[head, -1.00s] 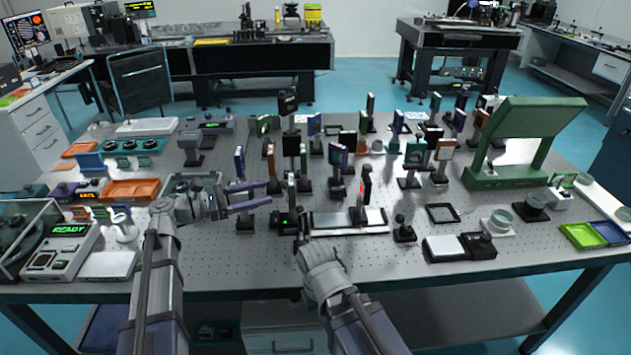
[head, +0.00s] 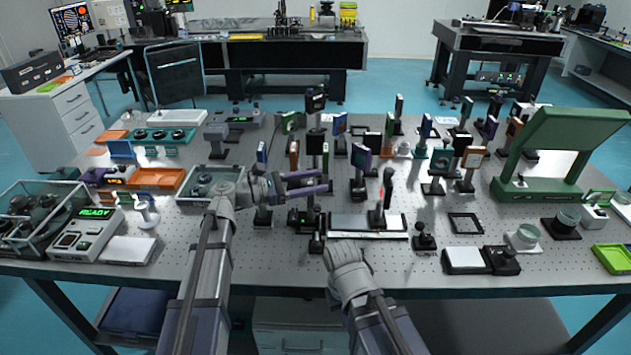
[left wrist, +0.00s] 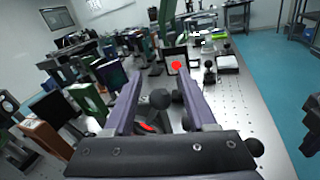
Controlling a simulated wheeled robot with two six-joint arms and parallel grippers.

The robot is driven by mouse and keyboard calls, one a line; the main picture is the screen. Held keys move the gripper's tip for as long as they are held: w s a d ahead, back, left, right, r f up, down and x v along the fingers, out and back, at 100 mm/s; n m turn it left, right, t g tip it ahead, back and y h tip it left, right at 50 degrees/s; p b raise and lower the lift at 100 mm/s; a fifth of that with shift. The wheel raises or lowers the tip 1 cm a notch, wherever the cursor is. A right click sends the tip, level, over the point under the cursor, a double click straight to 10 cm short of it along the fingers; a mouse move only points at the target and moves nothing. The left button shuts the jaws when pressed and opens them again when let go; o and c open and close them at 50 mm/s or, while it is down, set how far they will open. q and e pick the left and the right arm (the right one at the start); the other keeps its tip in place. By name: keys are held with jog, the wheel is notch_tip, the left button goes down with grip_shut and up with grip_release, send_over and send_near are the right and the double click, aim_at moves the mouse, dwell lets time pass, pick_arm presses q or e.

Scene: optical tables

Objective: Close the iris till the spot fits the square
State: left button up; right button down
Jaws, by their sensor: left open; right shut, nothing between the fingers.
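My left gripper (head: 328,181) is open, pointing right among the mounted optics left of a thin dark upright card (head: 387,188). A small red mark shows beside that card. In the left wrist view, the open left fingers (left wrist: 160,80) have a dark round knob (left wrist: 160,98) between them in the picture. I cannot tell whether they touch it. A bright red spot (left wrist: 176,65) shows beyond, on a dark framed pane. The square and the iris opening cannot be made out. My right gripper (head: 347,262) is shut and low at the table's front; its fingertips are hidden.
A white plate on a rail (head: 366,222) lies under the dark card. Several posts with optics crowd behind. A flat black frame (head: 466,223) and a small dark knob post (head: 425,237) stand to the right. A large green stand (head: 560,145) rises far right.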

pick_arm(q)
jog(key=shift+w+d, duration=0.1)
jog(key=shift+d, duration=0.2)
jog(key=shift+c, duration=0.4)
grip_shut()
dwell(0.9)
